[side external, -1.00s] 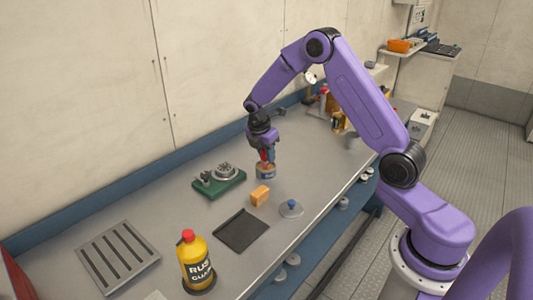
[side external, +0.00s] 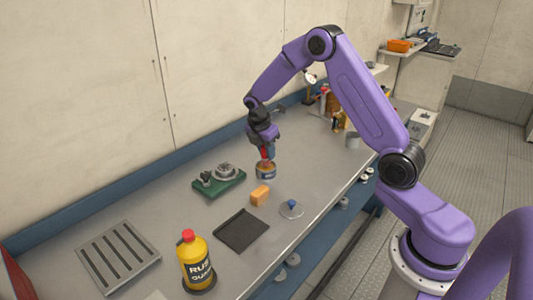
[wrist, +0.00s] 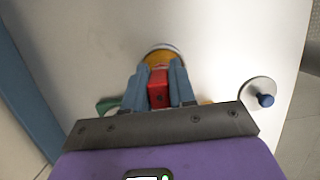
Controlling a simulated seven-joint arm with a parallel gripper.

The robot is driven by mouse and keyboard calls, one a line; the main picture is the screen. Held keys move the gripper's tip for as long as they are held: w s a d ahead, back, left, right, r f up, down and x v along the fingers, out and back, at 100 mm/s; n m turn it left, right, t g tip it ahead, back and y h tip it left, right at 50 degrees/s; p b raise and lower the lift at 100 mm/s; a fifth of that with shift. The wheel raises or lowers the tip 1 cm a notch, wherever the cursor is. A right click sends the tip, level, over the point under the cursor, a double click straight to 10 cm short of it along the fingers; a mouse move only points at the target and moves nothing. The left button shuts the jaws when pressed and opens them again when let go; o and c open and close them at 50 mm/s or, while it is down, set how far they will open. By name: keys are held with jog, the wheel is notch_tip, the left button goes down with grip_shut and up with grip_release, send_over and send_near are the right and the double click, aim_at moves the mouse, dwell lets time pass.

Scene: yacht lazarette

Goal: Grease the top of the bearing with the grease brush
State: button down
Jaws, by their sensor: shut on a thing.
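My gripper (side external: 266,155) is shut on the red handle of the grease brush (wrist: 158,88), right above a small open tin (side external: 266,173). The brush points down into the tin; its bristles are hidden. In the wrist view the tin's rim and yellowish inside (wrist: 160,54) show just beyond the fingers. The bearing (side external: 225,171), a grey metal ring shape, sits on a green base (side external: 221,187) to the left of the tin, apart from my gripper. In the wrist view only a green corner of that base (wrist: 107,105) shows.
An orange block (side external: 259,195), a round lid with a blue knob (side external: 291,208) and a black mat (side external: 241,230) lie in front. A yellow bottle (side external: 195,262) and a slotted metal plate (side external: 118,257) are nearer. Bench surface between tin and green base is clear.

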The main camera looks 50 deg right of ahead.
jog(key=shift+r, duration=2.9)
